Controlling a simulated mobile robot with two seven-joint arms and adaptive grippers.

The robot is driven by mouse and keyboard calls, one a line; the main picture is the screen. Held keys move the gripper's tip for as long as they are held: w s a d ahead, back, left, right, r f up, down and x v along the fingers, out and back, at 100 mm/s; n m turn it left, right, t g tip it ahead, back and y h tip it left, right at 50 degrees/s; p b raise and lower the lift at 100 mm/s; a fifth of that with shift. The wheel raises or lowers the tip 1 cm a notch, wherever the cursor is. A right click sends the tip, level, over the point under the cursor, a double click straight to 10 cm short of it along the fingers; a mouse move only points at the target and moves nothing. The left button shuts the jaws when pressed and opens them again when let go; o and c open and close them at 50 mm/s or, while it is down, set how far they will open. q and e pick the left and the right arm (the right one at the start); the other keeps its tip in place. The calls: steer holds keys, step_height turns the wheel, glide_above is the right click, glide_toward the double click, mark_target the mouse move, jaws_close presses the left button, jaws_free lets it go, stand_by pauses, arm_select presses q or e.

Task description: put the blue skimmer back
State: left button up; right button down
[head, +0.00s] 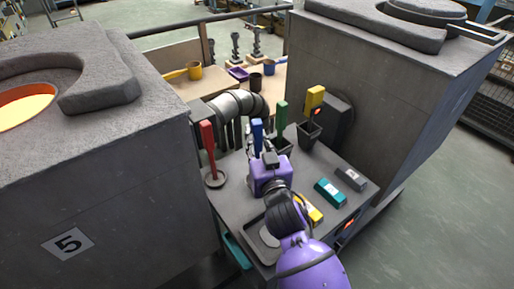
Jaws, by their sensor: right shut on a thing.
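The blue skimmer (257,137) shows as an upright blue handle just beyond my right gripper (267,155). My purple right gripper is shut on it above the grey table between the two furnaces. The gripper hides the skimmer's lower part, so I cannot tell whether its head touches anything. A red-handled tool (207,137) stands to the left, with a round plate at its foot. A green-handled tool (281,118) stands to the right of the blue one. A yellow-handled tool (315,97) stands farther right above a dark holder (308,134). My left gripper is out of view.
Large grey furnaces flank the table, the left one (110,170) marked 5. A teal block (329,192), a grey block (350,178) and a yellow block (314,211) lie at the right. A silver and black machine part (234,105) sits behind. A tray (254,254) lies near the front.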

mark_target(258, 151)
step_height(258, 151, down, 2)
steer(key=shift+f, duration=0.55)
steer(key=c, duration=1.8)
jaws_free()
steer(key=shift+s, duration=0.1)
steer(key=shift+o, duration=1.3)
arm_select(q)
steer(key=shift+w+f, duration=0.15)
